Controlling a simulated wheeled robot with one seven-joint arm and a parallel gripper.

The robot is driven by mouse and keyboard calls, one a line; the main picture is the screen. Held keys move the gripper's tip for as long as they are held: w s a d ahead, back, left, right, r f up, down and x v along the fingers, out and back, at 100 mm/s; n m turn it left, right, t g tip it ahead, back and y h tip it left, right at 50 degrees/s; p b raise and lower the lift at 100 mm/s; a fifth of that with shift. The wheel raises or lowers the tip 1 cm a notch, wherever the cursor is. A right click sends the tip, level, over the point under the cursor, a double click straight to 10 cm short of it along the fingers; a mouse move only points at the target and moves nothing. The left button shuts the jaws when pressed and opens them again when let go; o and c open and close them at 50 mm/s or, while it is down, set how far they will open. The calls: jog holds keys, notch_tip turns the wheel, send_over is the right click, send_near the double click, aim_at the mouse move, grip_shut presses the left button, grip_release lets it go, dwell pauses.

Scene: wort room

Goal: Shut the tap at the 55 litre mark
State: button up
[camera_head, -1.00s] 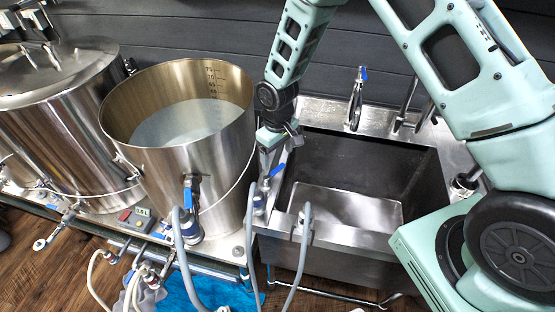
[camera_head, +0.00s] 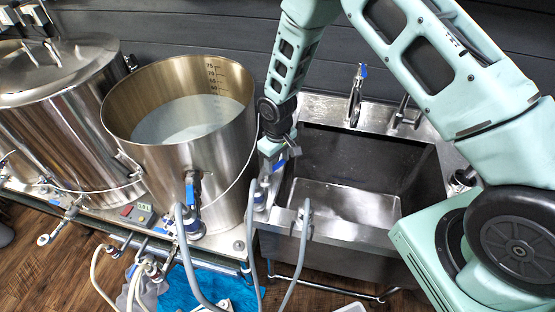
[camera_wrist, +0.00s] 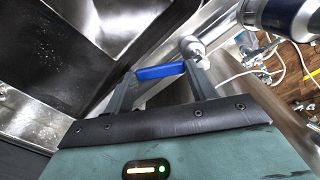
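The steel kettle (camera_head: 175,165) stands left of the sink, open at the top. Pale liquid (camera_head: 190,118) fills it partway, below the printed scale (camera_head: 215,78); I cannot read which mark the surface meets. A blue tap handle (camera_wrist: 160,72) lies between the fingers of my gripper (camera_wrist: 160,85) in the wrist view. The fingers stand apart around it, and I see no clear grip. In the head view my gripper (camera_head: 277,152) is at the sink's front left corner, beside the kettle, largely hiding the tap.
The empty steel sink (camera_head: 345,200) lies right of my gripper, with a faucet (camera_head: 356,95) at its back. A blue-handled valve (camera_head: 192,188) sits on the kettle's front. Grey hoses (camera_head: 301,255) hang in front. A lidded vessel (camera_head: 65,125) stands at the left.

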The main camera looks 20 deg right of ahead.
jog(key=shift+s, duration=0.15)
jog(key=m, duration=0.1)
jog(key=m+b, duration=0.1)
jog(key=s+m+b, duration=0.1)
jog(key=shift+d+f, duration=0.1)
jog(key=shift+d, duration=0.15)
jog(key=shift+s+a+m+b, duration=0.15)
jog(key=shift+s+m+b, duration=0.45)
jog(key=shift+m, duration=0.85)
jog(key=shift+s+a+m+b, duration=0.1)
jog(key=shift+s+m+b, duration=0.45)
jog(key=shift+m, duration=0.95)
jog(key=shift+s+a+m+b, duration=0.15)
jog(key=shift+s+m+b, duration=0.2)
jog(key=shift+s+m, duration=0.75)
jog(key=shift+w+m, duration=0.3)
jog(key=shift+m, duration=0.25)
jog(key=o, duration=1.4)
